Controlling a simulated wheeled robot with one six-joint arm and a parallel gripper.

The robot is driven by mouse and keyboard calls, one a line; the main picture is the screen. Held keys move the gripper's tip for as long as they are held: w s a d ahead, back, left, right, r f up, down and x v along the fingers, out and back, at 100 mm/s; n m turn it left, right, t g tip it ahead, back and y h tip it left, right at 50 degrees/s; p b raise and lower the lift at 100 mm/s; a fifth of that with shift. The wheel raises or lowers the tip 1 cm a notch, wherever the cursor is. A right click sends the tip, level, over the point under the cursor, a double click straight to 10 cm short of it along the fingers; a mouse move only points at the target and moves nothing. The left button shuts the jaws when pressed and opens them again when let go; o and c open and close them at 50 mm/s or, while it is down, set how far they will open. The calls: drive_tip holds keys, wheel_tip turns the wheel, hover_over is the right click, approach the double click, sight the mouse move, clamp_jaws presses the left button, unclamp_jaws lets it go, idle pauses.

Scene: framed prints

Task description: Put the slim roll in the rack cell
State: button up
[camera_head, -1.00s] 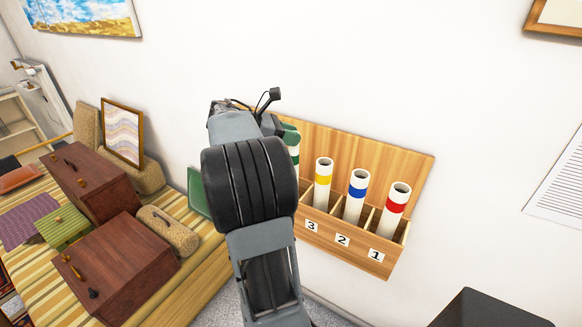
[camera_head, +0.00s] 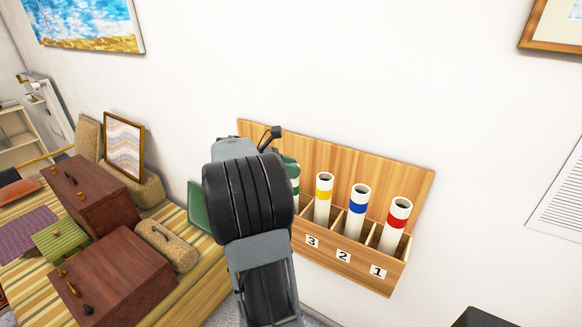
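The wooden rack (camera_head: 395,277) is on the white wall, with cells labelled 3, 2 and 1 from left to right. Rolls with a yellow band (camera_head: 323,196), a blue band (camera_head: 357,209) and a red band (camera_head: 396,225) stand in those cells. A white roll with a green band (camera_head: 295,186) shows partly at the rack's left end, behind my arm. Its lower end is hidden, so I cannot tell whether it stands in a cell or is held. My gripper (camera_head: 285,153) is mostly hidden behind my arm, and its fingers cannot be made out.
A striped bench (camera_head: 202,288) on the left holds two brown boxes (camera_head: 125,272), a green striped box (camera_head: 61,236), tan cushions (camera_head: 167,245) and a framed print (camera_head: 124,146). A green panel (camera_head: 199,208) stands beside my arm. The wall above the rack is bare.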

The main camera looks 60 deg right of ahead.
drive_tip(key=o, duration=0.4)
drive_tip(key=shift+o, duration=0.2)
drive_tip(key=shift+w+r, duration=0.1)
drive_tip(key=shift+r, duration=0.1)
drive_tip(key=v, duration=1.2)
drive_tip(key=s+a+f+m+t+y, duration=0.2)
drive_tip(key=a+f+m+t+y, duration=0.1)
drive_tip(key=a, duration=0.7)
drive_tip(key=s+a+f+m+t+y, duration=0.1)
drive_tip(key=a+f+m+t+y, duration=0.2)
drive_tip(key=a, duration=0.7)
drive_tip(key=s+a+f+m+t+y, duration=0.2)
drive_tip(key=a+f+t, duration=0.5)
drive_tip(key=a, duration=0.4)
drive_tip(key=shift+s+m+y, duration=0.3)
drive_tip(key=shift+m+y, duration=0.1)
drive_tip(key=shift+y, duration=0.3)
drive_tip(key=shift+d+f, duration=0.1)
